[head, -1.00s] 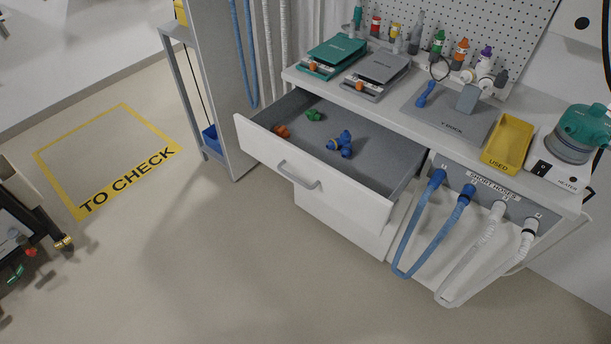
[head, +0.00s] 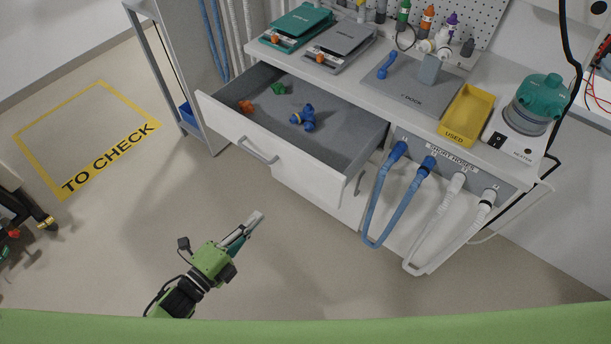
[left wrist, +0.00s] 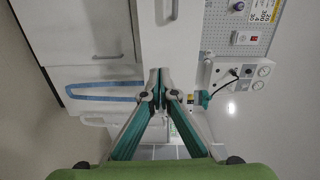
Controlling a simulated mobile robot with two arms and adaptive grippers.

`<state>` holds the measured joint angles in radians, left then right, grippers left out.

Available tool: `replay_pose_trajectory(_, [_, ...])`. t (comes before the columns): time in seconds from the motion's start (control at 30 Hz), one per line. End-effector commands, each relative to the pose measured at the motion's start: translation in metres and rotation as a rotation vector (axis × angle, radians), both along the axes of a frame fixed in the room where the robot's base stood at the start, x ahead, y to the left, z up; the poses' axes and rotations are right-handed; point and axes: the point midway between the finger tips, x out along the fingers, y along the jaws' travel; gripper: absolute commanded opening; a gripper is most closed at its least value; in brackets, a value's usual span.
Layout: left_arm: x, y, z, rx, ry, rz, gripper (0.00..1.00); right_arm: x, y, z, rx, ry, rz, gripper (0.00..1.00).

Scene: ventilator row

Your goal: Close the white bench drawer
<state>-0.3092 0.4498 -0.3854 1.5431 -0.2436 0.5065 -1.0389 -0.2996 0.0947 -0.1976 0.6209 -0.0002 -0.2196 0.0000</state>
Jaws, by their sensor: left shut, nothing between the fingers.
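The white bench drawer (head: 315,176) stands pulled out from the bench in the head view, with its grey inside showing. Its bar handle (head: 258,151) is on the front face. Inside lie a blue fitting (head: 304,118), a green piece (head: 279,88) and an orange piece (head: 246,106). My left gripper (head: 258,216) is shut and empty, in front of and below the drawer front in the picture, apart from it. In the left wrist view its fingertips (left wrist: 160,75) meet in front of a white panel. My right gripper is not in view.
The bench top holds a yellow USED tray (head: 467,114), a heater (head: 520,128) and a dock plate (head: 410,100). Blue and white hoses (head: 400,200) hang right of the drawer. A grey rack (head: 160,60) stands left. The floor before the drawer is clear.

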Motion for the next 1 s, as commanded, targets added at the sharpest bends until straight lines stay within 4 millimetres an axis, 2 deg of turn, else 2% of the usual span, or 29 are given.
replay_pose_trajectory(0.07, [-0.001,-0.007,0.014,0.012,-0.049,-0.027,0.0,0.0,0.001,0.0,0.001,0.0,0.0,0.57])
replay_pose_trajectory(0.17, [0.003,-0.013,0.018,0.018,-0.067,-0.034,0.0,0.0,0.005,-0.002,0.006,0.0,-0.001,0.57])
replay_pose_trajectory(0.43, [0.043,-0.043,0.016,0.015,-0.065,-0.031,0.0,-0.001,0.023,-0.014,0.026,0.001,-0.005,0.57])
replay_pose_trajectory(0.7, [0.086,-0.076,0.015,0.015,-0.062,-0.03,0.0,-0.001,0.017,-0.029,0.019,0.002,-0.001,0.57])
replay_pose_trajectory(1.0, [0.108,-0.093,0.016,0.015,-0.059,-0.03,0.0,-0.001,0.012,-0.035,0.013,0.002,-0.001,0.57])
